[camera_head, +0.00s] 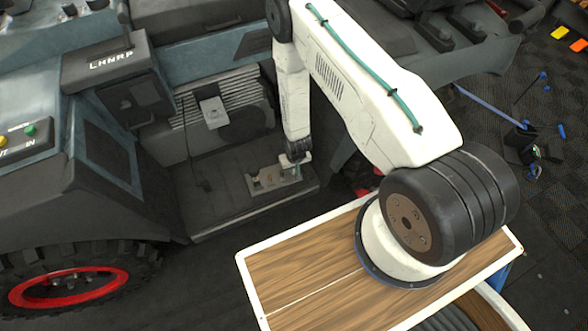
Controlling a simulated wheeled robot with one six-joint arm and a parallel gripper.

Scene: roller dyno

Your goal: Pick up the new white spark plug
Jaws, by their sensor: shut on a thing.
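My gripper (297,156) is small and dark at the lower end of my white arm, low over the sill on the side of the vehicle. It is shut on a small white piece, the white spark plug (305,158), of which only a little shows beside the fingers. A light grey holder (262,183) with brownish slots lies on the dark sill directly below the gripper. The fingertips are small and partly hidden, so I cannot tell whether the plug still touches the holder.
The dark sill (225,215) has free room left of the holder. A ribbed grey block (235,95) stands behind it. A lever panel marked "LHNRP" (105,62) juts out at upper left. A black tyre with a red rim (68,288) is at lower left.

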